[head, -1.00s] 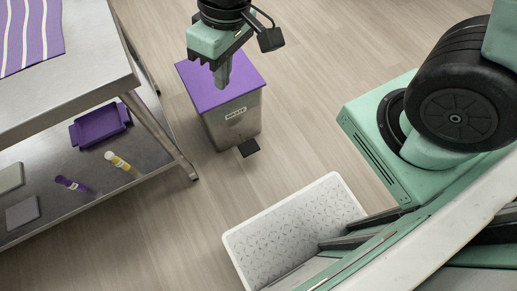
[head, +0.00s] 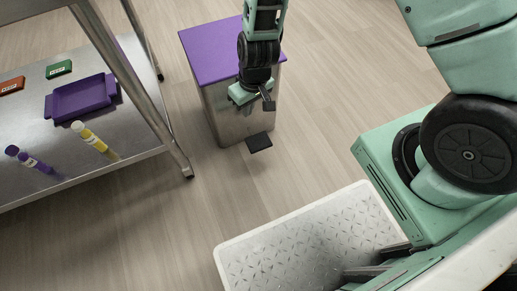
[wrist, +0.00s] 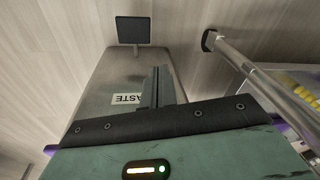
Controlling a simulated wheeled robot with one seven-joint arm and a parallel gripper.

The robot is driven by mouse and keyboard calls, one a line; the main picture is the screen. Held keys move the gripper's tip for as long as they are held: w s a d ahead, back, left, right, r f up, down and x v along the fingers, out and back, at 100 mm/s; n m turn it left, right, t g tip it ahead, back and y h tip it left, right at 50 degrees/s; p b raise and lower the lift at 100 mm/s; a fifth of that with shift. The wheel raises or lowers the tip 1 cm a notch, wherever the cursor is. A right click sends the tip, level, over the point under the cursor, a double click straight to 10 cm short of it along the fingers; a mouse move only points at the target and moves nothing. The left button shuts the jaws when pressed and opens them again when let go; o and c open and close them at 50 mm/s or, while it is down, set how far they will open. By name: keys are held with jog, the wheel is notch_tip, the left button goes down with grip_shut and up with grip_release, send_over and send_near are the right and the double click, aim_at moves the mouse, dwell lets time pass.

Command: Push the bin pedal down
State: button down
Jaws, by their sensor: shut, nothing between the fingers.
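The waste bin (head: 219,112) is a steel box with a closed purple lid (head: 208,48). Its black pedal (head: 259,142) sticks out at the foot of the front face, near the floor. In the wrist view the pedal (wrist: 134,30) is at the top, beyond the bin's front face and its partly covered label (wrist: 127,99). My gripper (head: 243,108) points down by the bin's front, above the pedal and apart from it. Its fingers (wrist: 158,80) are shut and empty. They hide part of the bin's front in both views.
A steel table with a lower shelf (head: 85,140) stands at the left, its leg (head: 181,158) near the bin. The shelf holds a purple tray (head: 82,98) and tubes (head: 90,139). My base is at the lower right. The floor before the pedal is clear.

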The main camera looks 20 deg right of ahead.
jog(key=h+b, duration=0.1)
jog(key=b, duration=0.4)
send_near(259, 142)
jog(key=shift+s+r+m, duration=0.1)
jog(key=shift+r+m, duration=0.15)
jog(key=shift+m, duration=0.05)
jog(key=f+b, duration=0.7)
jog(key=shift+w+a, duration=0.1)
jog(key=shift+w, duration=0.2)
jog(key=shift+w+f+b, duration=0.15)
jog(key=shift+f+b, duration=0.9)
jog(key=shift+f, duration=0.85)
jog(key=shift+r, duration=0.2)
jog(key=s, duration=0.1)
jog(key=s+p, duration=0.1)
jog(key=r+p, duration=0.1)
jog(key=shift+s+d, duration=0.35)
jog(key=shift+s, duration=0.2)
